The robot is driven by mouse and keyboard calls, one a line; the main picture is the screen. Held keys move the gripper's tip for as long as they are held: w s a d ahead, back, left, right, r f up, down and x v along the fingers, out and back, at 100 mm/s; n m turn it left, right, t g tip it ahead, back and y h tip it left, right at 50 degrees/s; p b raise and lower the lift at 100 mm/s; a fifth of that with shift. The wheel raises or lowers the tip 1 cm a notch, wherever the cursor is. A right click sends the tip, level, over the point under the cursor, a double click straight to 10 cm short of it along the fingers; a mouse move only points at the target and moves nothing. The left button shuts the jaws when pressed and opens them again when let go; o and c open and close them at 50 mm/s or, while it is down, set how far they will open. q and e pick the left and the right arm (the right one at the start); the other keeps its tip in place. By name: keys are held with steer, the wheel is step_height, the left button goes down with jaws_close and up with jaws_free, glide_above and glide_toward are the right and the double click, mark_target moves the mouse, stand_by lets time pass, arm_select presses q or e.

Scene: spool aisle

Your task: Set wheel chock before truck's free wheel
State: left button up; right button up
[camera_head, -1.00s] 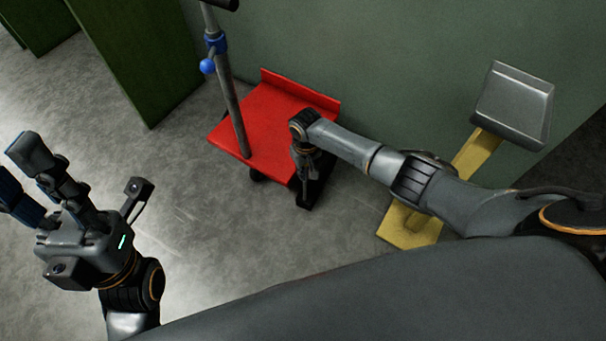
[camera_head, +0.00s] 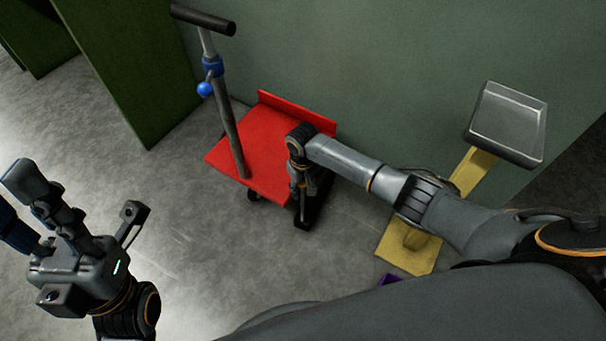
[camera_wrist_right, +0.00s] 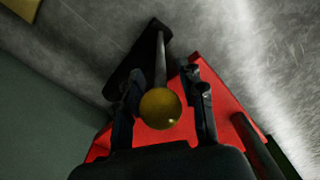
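The wheel chock is a black wedge (camera_wrist_right: 133,68) with a rod and a brass ball knob (camera_wrist_right: 160,109). In the head view the chock (camera_head: 304,217) is on the floor by the near right corner of the red truck (camera_head: 262,142). My right gripper (camera_head: 303,180) is over it, fingers spread either side of the knob in the right wrist view (camera_wrist_right: 163,88), with a gap beside the ball. One dark wheel (camera_head: 253,195) shows under the truck's near edge. The wheel by the chock is hidden, so contact cannot be told. My left gripper (camera_head: 25,205) is open and empty.
The truck has a grey post (camera_head: 228,125) with a blue knob and black handle. A yellow stand (camera_head: 472,172) with a grey tray (camera_head: 508,120) is at right. A purple object (camera_head: 390,280) peeks out below it. Green panels stand at upper left; the floor between is clear.

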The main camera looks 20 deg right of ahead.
step_height(320, 180, up, 10)
stand_by(0.3)
